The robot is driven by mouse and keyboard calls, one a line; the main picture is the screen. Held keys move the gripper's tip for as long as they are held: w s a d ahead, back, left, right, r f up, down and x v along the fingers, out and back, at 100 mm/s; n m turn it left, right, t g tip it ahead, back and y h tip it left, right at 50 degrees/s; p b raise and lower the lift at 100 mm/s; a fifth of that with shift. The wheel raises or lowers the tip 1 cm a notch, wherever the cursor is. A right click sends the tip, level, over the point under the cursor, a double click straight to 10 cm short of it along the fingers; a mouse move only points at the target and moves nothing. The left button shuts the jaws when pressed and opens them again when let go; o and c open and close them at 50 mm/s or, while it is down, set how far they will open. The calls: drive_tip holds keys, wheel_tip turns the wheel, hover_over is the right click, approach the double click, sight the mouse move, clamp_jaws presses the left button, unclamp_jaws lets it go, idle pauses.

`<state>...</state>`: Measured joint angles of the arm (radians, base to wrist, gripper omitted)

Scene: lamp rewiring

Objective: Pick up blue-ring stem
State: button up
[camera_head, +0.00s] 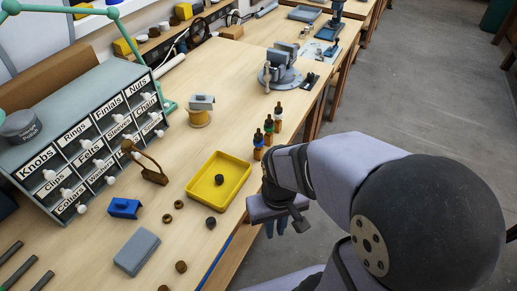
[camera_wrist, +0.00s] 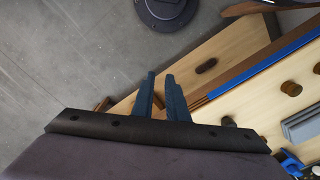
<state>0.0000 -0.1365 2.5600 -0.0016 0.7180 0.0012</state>
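The blue-ring stem (camera_head: 258,145) stands upright on the bench near its right edge, in the head view. It has a dark top, a blue band and a brown lower part. It is the nearest of a row with a green-banded stem (camera_head: 268,132) and a pale-banded stem (camera_head: 278,117). My gripper (camera_head: 275,234) hangs just off the bench edge, nearer the camera than the stem and apart from it. In the wrist view, its two blue-grey fingers (camera_wrist: 160,78) show a narrow gap with nothing between them. I cannot make out the blue-ring stem in the wrist view.
A yellow tray (camera_head: 236,172) holding a dark knob lies left of my gripper. A labelled drawer cabinet (camera_head: 88,88), a blue block (camera_head: 124,208), a grey box (camera_head: 137,251) and small brown knobs (camera_head: 181,267) occupy the left. A vise (camera_head: 282,75) stands behind the stems.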

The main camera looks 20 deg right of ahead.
sight(258, 131)
drive_tip(key=w+a+r+t, duration=0.1)
drive_tip(key=w+a, duration=0.1)
drive_tip(key=w, duration=0.2)
drive_tip(key=w+a+r+m+t+y, duration=0.1)
drive_tip(key=w+t, duration=0.1)
drive_tip(key=w, duration=0.2)
drive_tip(key=w+a+r+m+t+y, duration=0.1)
drive_tip(key=w+a+t, duration=0.1)
drive_tip(key=w, duration=0.3)
drive_tip(key=shift+a+r+p, duration=0.2)
drive_tip(key=shift+a+p, duration=0.1)
drive_tip(key=w+t+b, duration=0.1)
drive_tip(key=w, duration=0.1)
drive_tip(key=w+t+b, duration=0.1)
drive_tip(key=w+b, duration=0.1)
drive_tip(key=w+d+t+b, duration=0.1)
drive_tip(key=shift+w+r+h, duration=0.1)
drive_tip(key=shift+w+h, duration=0.3)
drive_tip(key=w+d+r+t+h+b, duration=0.1)
drive_tip(key=d+t+h+b, duration=0.1)
drive_tip(key=b, duration=0.3)
drive_tip(key=w+d+r+m+t+h+b, duration=0.1)
drive_tip(key=d+r+t+h+b, duration=0.1)
drive_tip(key=b, duration=0.4)
drive_tip(key=w+d+r+m+t+h+b, duration=0.1)
drive_tip(key=w+d+t+h+b, duration=0.1)
drive_tip(key=d+t+h+b, duration=0.1)
drive_tip(key=shift+r+t+h+b, duration=0.3)
drive_tip(key=shift+t+h+b, duration=0.35)
drive_tip(key=shift+b, duration=0.75)
